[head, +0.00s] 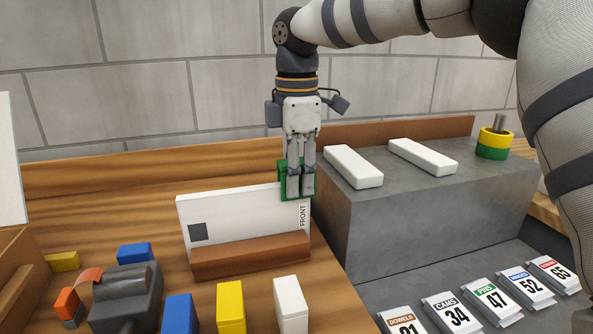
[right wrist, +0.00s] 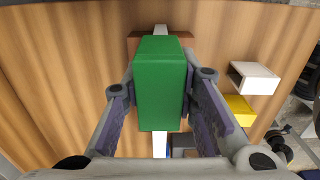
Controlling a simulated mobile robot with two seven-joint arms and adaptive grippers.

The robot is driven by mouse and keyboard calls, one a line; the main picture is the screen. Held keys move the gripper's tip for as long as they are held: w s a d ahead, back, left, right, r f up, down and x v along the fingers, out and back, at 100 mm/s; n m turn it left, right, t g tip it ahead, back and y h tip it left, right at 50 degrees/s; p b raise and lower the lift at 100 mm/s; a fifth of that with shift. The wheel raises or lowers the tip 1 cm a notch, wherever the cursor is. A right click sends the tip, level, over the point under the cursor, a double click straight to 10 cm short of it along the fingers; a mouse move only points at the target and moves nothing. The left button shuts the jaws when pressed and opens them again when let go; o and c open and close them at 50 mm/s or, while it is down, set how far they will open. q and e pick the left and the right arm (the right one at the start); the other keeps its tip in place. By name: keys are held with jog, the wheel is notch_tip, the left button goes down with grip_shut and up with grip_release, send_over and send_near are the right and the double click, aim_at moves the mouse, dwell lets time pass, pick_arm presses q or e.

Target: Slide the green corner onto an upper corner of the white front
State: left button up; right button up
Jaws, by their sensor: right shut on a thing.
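The white front (head: 240,216) stands upright in a brown wooden holder (head: 252,257), with a dark square at its lower left and the word FRONT at its right edge. The green corner (head: 283,182) is at the front's upper right corner in the head view. My right gripper (head: 300,190) is shut on the green corner from above. In the right wrist view the green corner (right wrist: 160,85) sits between the two fingers, over the white front's thin top edge (right wrist: 160,145). The gripper hides how far it is seated. My left gripper is not in view.
A grey block (head: 430,200) with two white bars (head: 353,166) and yellow and green rings (head: 494,143) on a post stands at right. Blue, yellow and white blocks (head: 231,305) and a dark tool (head: 125,295) lie in front. Labelled cards (head: 490,300) lie lower right.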

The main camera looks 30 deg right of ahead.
jog(key=shift+f, duration=1.4)
jog(key=o, duration=1.1)
notch_tip(320, 180, up, 12)
jog(key=shift+s+r, duration=0.1)
